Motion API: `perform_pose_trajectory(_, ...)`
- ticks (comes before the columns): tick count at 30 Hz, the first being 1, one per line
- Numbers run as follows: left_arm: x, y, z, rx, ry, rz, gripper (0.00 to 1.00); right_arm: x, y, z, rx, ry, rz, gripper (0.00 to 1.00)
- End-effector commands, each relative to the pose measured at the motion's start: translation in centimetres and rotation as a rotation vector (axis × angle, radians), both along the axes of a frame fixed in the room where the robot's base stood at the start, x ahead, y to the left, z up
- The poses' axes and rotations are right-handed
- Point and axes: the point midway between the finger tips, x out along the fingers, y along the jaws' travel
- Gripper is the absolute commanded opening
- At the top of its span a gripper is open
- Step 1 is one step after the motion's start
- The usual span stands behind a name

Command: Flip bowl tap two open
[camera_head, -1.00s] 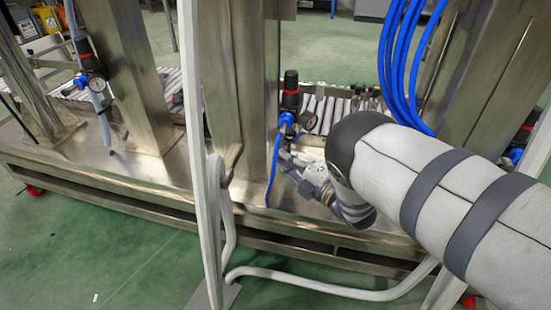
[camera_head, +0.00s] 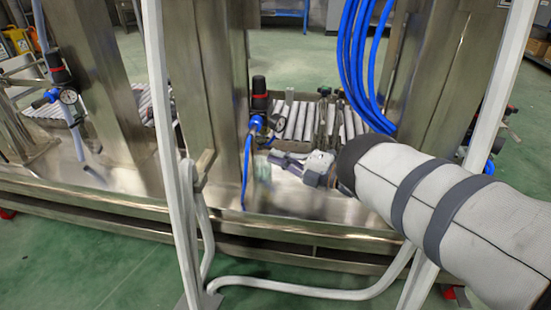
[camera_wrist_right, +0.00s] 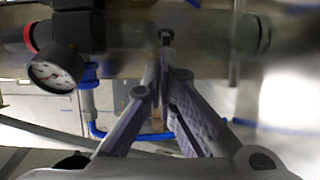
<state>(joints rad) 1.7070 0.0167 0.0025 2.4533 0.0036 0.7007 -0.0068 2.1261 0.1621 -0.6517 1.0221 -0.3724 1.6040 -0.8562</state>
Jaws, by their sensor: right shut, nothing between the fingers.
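I cannot tell for sure which part is bowl tap two. A black regulator with a red ring (camera_head: 260,97), a round gauge (camera_head: 280,121) and a blue fitting (camera_head: 256,122) is mounted at the middle steel post. My right gripper (camera_head: 276,158) is just below and to the right of that fitting, pointing left. In the right wrist view its fingers (camera_wrist_right: 166,42) are shut and empty, with the tips in front of a horizontal cylindrical part (camera_wrist_right: 215,32). The gauge (camera_wrist_right: 57,68) is left of the fingers; whether the tips touch anything is unclear. My left gripper is not in view.
Another regulator (camera_head: 60,78) stands at the left post. A blue hose coil (camera_head: 358,60) hangs above my right arm. Pale frame bars (camera_head: 165,140) stand in front of the steel bench (camera_head: 320,205). A roller rack (camera_head: 300,118) lies behind.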

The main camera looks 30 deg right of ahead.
Motion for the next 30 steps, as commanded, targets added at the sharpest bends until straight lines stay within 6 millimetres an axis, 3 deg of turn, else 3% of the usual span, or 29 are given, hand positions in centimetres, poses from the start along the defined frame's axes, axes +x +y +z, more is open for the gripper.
perform_pose_trajectory(5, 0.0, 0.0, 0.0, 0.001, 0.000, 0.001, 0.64, -1.1, -0.6, 0.0, 0.000, 0.002, -0.002, 0.00)
perform_pose_trajectory(15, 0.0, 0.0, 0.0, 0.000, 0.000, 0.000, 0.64, -6.0, -3.2, 0.0, 0.000, 0.001, -0.001, 0.00)
perform_pose_trajectory(30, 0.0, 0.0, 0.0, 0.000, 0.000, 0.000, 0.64, -6.6, -3.5, 0.0, 0.000, 0.000, 0.000, 0.00)
